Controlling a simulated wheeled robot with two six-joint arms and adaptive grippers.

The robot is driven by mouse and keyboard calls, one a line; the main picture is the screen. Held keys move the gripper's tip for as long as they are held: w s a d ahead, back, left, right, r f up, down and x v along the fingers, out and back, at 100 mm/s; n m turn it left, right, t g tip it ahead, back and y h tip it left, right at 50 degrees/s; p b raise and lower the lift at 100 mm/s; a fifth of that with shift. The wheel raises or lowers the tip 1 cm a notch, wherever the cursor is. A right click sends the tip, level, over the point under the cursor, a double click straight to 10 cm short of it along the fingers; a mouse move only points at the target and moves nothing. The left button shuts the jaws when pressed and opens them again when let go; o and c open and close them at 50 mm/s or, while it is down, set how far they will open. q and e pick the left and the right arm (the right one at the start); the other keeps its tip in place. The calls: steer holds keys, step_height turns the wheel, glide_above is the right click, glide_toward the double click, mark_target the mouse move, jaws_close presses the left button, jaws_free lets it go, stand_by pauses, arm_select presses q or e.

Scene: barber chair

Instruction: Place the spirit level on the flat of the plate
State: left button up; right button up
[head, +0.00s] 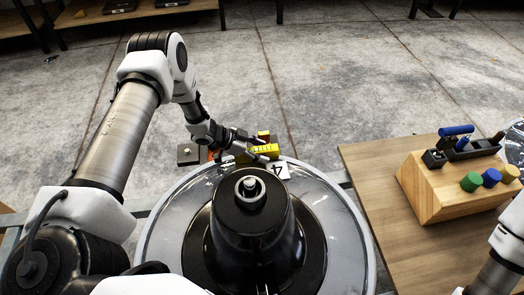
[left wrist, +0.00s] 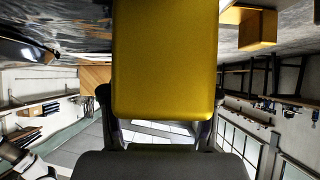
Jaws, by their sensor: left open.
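The spirit level (head: 264,152) is a yellow bar with dark marks, at the far rim of the plate. The round grey plate (head: 165,235) has a wide black tapered post (head: 252,225) standing in its middle. My left gripper (head: 255,147) is at the level, its fingers on either side of it. In the left wrist view a yellow body (left wrist: 165,60), seemingly the level, fills the middle between the open fingers. Whether the fingers touch it is hard to tell. My right arm shows at the lower right of the head view; its gripper is out of the picture.
A dark square block (head: 188,153) sits left of my gripper. A wooden table (head: 395,220) at the right bears a wooden tool block (head: 440,190) with coloured handles.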

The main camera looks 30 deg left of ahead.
arm_select(q)
steer(key=p+v, duration=0.3)
steer(key=v, duration=0.8)
steer(key=shift+r+p, duration=0.1)
steer(key=shift+p, duration=0.3)
steer(key=shift+s, duration=0.1)
